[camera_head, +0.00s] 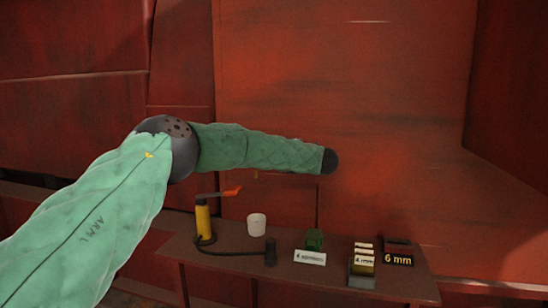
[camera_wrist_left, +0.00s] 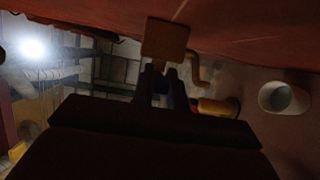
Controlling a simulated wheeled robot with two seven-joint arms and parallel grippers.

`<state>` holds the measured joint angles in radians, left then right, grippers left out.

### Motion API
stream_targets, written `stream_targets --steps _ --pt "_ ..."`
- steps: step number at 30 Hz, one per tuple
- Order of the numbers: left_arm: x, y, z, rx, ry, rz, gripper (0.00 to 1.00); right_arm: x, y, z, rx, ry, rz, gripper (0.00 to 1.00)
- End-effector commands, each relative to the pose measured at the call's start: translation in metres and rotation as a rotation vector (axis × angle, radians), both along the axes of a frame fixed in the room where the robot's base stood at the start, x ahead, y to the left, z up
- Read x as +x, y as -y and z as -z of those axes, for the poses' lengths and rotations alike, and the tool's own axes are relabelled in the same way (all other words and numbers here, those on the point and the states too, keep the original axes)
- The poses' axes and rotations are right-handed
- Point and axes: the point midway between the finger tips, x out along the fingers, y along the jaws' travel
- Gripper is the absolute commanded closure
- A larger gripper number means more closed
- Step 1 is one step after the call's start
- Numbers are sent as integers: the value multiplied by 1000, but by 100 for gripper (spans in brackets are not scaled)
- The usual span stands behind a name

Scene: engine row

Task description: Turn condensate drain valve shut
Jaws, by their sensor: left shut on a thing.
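In the left wrist view, the two dark fingers of my left gripper (camera_wrist_left: 161,73) are shut on a tan, square-faced piece (camera_wrist_left: 165,40) close to the red wall. It looks like the handle of the drain valve; no label on it can be read. A bent tan pipe (camera_wrist_left: 197,70) shows just right of it. In the head view my green left arm reaches across to the wall and hides the gripper and most of the valve. Whether the valve is open or shut cannot be told. My right gripper is in neither view.
Below the arm stands a bench (camera_head: 335,285). On it are a yellow cylinder (camera_head: 203,222) with an orange lever, a white cup (camera_head: 256,224), a green item (camera_head: 315,239), a white label (camera_head: 310,257), a small card box (camera_head: 363,266) and a "6 mm" sign (camera_head: 398,259).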

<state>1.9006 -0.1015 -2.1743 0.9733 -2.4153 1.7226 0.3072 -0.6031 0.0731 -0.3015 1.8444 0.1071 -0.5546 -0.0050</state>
Motion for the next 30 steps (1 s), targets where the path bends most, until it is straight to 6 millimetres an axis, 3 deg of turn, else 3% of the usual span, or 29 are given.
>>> stream_targets --steps 20,21,24,30 --pt "-1 2 7 40 8 3 100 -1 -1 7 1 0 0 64" --pt "-1 2 7 40 8 3 80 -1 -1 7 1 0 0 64" --pt "-1 2 6 40 10 2 64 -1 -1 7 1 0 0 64" --pt "0 1 5 41 11 1 64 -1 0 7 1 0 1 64"
